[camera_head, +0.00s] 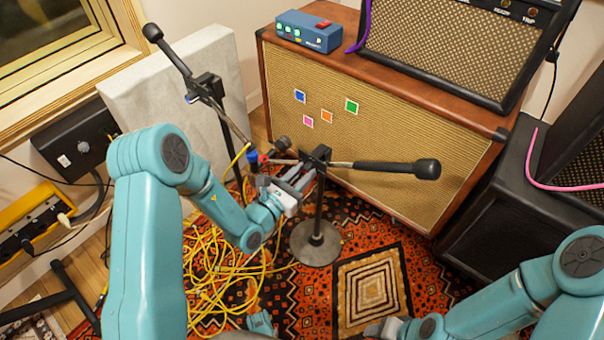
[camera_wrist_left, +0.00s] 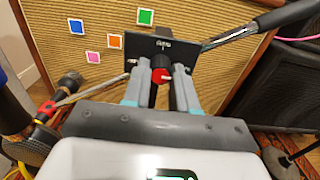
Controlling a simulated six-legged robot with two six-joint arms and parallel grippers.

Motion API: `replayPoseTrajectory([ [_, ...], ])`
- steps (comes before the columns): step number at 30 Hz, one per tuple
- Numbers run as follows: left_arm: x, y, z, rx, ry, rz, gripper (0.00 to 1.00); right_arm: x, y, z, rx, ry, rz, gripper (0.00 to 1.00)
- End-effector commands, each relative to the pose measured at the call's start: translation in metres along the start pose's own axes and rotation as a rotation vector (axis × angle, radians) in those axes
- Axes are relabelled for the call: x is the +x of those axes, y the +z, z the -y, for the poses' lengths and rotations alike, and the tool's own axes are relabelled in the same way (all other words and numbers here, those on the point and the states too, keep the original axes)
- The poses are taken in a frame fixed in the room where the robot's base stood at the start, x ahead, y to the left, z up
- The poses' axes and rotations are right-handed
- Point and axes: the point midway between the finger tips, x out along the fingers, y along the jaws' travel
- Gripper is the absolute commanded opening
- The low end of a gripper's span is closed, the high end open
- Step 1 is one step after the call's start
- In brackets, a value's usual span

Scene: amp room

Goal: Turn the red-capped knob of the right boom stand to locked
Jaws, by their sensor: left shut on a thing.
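The right boom stand (camera_head: 317,215) stands upright on a round grey base, with a dark plate (camera_wrist_left: 145,48) at its head. Its boom (camera_head: 395,168) runs to the right and ends in a thick black piece. In the left wrist view, the red-capped knob (camera_wrist_left: 161,75) sits below white lettering too small to read, and the cap bears a small white mark. My left gripper (camera_head: 304,178) is at the stand's head. In the left wrist view my left gripper (camera_wrist_left: 159,88) is shut on the knob, one finger each side. My right gripper (camera_head: 378,329) is mostly cut off at the bottom edge.
Another boom stand (camera_head: 208,88) stands to the left, beside a pale panel (camera_head: 180,85). Yellow cable (camera_head: 215,270) lies tangled on the patterned rug (camera_head: 405,285). A large speaker cabinet (camera_head: 385,120) with coloured squares is close behind the right stand. A black amp stands at right.

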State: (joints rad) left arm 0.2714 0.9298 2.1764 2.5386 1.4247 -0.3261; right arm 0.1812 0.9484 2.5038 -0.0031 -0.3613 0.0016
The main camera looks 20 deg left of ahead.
Motion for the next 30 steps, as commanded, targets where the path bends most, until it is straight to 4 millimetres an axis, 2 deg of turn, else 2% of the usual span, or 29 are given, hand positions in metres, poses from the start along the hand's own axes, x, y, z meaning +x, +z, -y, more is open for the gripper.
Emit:
replayPoseTrajectory([
  [8,0.000,0.000,0.000,0.000,0.001,-0.001,0.00,0.000,0.000,0.000,0.000,0.000,0.000,0.51],
  [9,0.000,0.000,0.000,0.000,0.001,-0.001,0.40,0.000,0.000,0.000,0.000,0.000,0.000,0.51],
  [10,0.000,0.000,0.000,0.000,0.001,-0.001,0.49,0.000,0.000,0.000,0.000,0.000,0.000,0.51],
  [11,0.000,0.000,0.000,0.000,0.001,-0.001,0.52,0.000,0.000,0.000,0.000,0.000,0.000,0.51],
  [19,-0.001,0.000,0.000,-0.001,0.000,-0.001,0.52,0.000,0.000,0.000,0.000,0.000,0.000,0.51],
  [22,-0.007,0.000,-0.001,-0.002,0.001,-0.003,0.52,-0.002,0.000,0.001,0.000,0.000,0.001,0.51],
  [26,-0.030,0.001,-0.001,-0.005,0.003,-0.006,0.52,-0.008,0.001,0.004,-0.003,0.000,0.004,0.51],
  [30,-0.068,0.001,-0.002,-0.006,0.006,-0.007,0.52,-0.013,0.003,0.007,-0.008,-0.001,0.007,0.51],
])
